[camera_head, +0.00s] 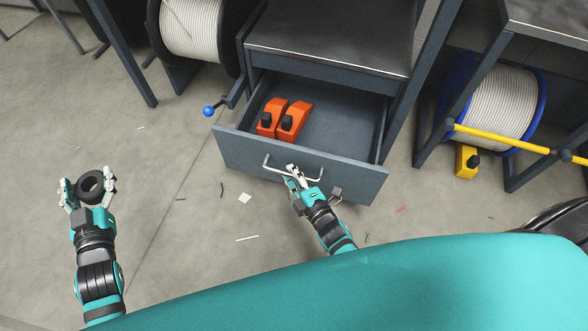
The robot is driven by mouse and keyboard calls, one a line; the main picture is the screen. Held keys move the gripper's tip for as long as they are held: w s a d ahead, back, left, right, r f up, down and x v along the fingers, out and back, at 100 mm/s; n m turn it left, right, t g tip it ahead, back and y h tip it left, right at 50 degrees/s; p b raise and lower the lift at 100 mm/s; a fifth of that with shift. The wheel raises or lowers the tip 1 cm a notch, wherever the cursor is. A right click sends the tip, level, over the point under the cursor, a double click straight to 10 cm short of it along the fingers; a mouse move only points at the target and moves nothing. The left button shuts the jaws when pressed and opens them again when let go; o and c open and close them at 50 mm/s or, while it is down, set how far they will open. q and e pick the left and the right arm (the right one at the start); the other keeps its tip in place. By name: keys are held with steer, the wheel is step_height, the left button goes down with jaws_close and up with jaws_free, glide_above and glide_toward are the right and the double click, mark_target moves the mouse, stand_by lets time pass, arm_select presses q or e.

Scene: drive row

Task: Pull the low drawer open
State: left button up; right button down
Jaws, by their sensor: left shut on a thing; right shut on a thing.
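The low drawer (250,150) is grey-blue and stands well out from its cabinet (325,35), with its inside in view. Two orange blocks with black knobs (293,122) lie in its left part. Its front has a pale bar handle (268,166). My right gripper (292,172) is at the middle of the handle and shut on it; the fingers hide part of the bar. My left gripper (88,186) is away to the left over the floor. It is shut on a black ring (91,184), held between its fingers.
A white cable reel (192,28) stands at the upper left, near a blue-knobbed lever (209,111). A blue-rimmed reel (497,103), a yellow bar (500,138) and a yellow block (467,161) are at the right.

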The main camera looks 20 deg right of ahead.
steer(key=shift+s+a+r, duration=0.2)
steer(key=shift+s, duration=0.05)
steer(key=c, duration=1.3)
jaws_free()
steer(key=shift+f, duration=0.1)
steer(key=shift+s, duration=0.1)
steer(key=v, duration=1.2)
